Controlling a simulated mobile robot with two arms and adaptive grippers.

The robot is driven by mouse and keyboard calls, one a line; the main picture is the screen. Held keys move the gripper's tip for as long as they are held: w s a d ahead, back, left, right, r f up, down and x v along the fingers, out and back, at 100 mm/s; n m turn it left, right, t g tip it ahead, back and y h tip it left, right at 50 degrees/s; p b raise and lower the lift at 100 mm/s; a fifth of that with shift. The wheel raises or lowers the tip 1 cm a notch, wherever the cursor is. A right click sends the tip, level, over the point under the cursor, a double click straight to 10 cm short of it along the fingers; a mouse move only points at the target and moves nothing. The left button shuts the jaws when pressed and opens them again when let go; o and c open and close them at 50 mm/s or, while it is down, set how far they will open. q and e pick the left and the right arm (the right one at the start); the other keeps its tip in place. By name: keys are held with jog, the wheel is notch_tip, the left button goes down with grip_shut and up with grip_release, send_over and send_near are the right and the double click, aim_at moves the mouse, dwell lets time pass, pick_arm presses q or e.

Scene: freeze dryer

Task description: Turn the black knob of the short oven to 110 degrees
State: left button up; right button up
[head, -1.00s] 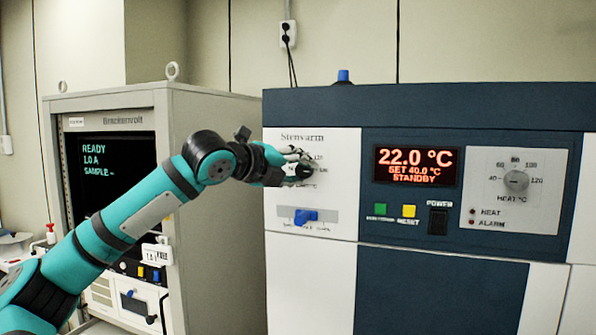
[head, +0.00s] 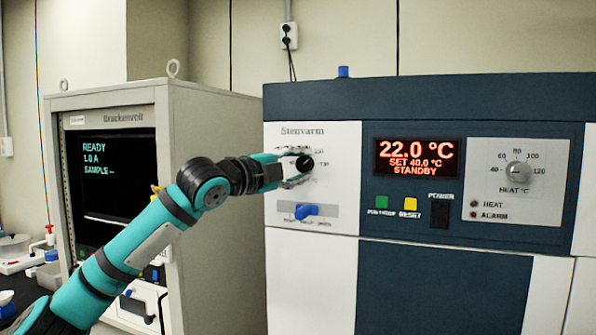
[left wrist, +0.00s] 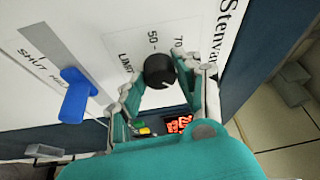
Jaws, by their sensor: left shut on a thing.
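The short oven (head: 455,110) is the dark blue and white cabinet on the right in the head view. Its black knob (head: 305,163) sits on the white panel under the name "Stenvarm". The knob also shows in the left wrist view (left wrist: 159,70), with a printed scale around it; 50 and 70 are legible. A light mark shows on its face, but I cannot read the exact setting. My left gripper (head: 298,165) is shut on the knob, one finger on each side. In the left wrist view its fingertips (left wrist: 168,78) flank the knob. My right gripper is not in view.
A blue slide lever (head: 306,211) is just below the knob. The display (head: 416,160) reads 22.0 °C, set 40.0 °C, standby. A grey HEAT °C dial (head: 517,173) is at right. A grey cabinet (head: 210,200) with a screen stands left of the oven.

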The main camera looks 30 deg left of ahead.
pick_arm(q)
jog(key=shift+f+n, duration=0.1)
jog(key=shift+n, duration=0.3)
jog(key=o, duration=1.1)
jog(key=shift+o, duration=0.2)
jog(key=shift+s, duration=0.1)
jog(key=s+a, duration=0.1)
jog(key=s, duration=1)
jog(key=shift+s+a+f, duration=0.35)
jog(key=shift+a+f, duration=0.05)
